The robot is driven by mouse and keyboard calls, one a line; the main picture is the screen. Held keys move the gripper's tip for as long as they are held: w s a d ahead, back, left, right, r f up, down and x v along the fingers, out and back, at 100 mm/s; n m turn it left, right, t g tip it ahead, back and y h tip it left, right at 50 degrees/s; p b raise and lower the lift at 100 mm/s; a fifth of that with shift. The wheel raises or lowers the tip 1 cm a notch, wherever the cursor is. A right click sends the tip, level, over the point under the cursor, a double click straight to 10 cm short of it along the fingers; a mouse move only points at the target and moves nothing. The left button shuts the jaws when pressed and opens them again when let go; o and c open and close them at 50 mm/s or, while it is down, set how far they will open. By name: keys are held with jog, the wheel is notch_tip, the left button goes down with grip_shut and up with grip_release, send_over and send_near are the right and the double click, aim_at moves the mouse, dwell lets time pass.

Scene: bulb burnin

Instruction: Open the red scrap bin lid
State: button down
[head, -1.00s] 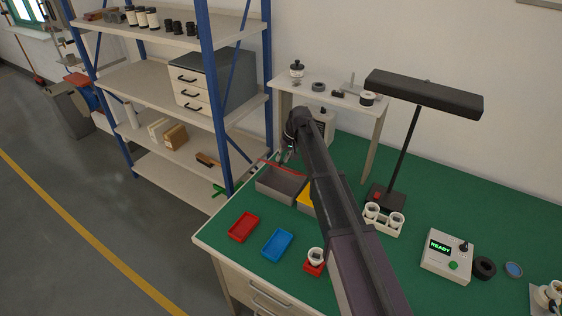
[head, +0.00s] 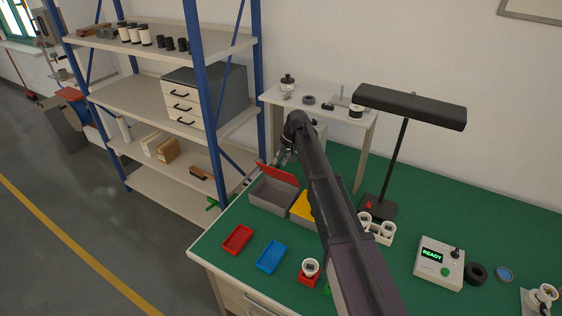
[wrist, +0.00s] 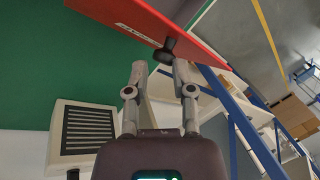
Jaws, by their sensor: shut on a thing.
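The red lid (head: 277,174) of the grey scrap bin (head: 268,197) is tilted up along the bin's back edge, and the bin's inside shows. My gripper (head: 288,150) is behind and above the lid, partly covered by my own arm in the head view. In the wrist view, the lid (wrist: 145,18) lies across the top, with its black knob (wrist: 168,49) between the fingertips of my gripper (wrist: 160,66). The fingers are shut on the knob.
A yellow-lidded bin (head: 303,207) stands right of the scrap bin. Red (head: 238,240) and blue (head: 271,257) trays lie in front. A blue-post shelf (head: 207,90) stands to the left and a raised white shelf (head: 320,108) behind. A lamp (head: 410,105) stands to the right.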

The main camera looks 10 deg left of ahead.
jog(key=c, duration=0.9)
grip_release()
jog(key=shift+w+d+f, duration=0.2)
jog(key=shift+w+d, duration=0.1)
jog(key=shift+d, duration=0.05)
jog(key=o, duration=0.4)
jog(key=shift+w+f, duration=0.15)
jog(key=shift+c, duration=0.2)
jog(key=shift+o, duration=0.2)
jog(key=shift+w+a+f, duration=0.15)
jog(key=shift+w+f, duration=0.05)
jog(key=shift+s+a+r, duration=0.1)
jog(key=shift+r, duration=0.15)
